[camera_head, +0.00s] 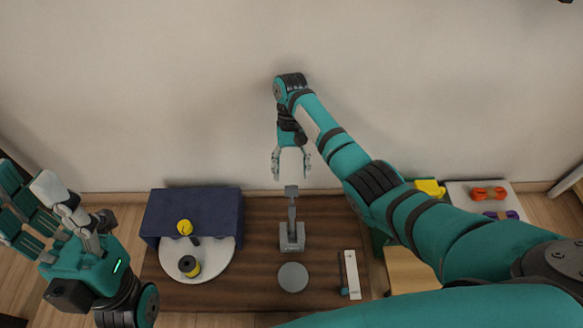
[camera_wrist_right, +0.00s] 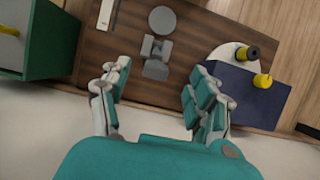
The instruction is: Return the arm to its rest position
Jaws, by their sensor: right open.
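My right gripper (camera_head: 291,172) hangs in front of the pale wall, behind the grey stand (camera_head: 292,238) as the head view shows it. Its fingers are apart with nothing between them. The right wrist view also shows both fingers (camera_wrist_right: 156,95) spread and empty, with the grey stand (camera_wrist_right: 155,68) beyond the gap. My right arm (camera_head: 350,160) reaches from the lower right up to the wall side, bent at the wrist. My left gripper (camera_head: 42,208) is at the left edge, beside the table; its finger gap is unclear from this angle.
The brown table (camera_head: 255,282) bears a navy box (camera_head: 205,208), a white round plate (camera_head: 218,262) with a yellow-black spool (camera_head: 189,265), a grey disc (camera_head: 293,277) and a white strip (camera_head: 353,272). A pale surface (camera_head: 460,192) with coloured items lies right. Wall space around the gripper is free.

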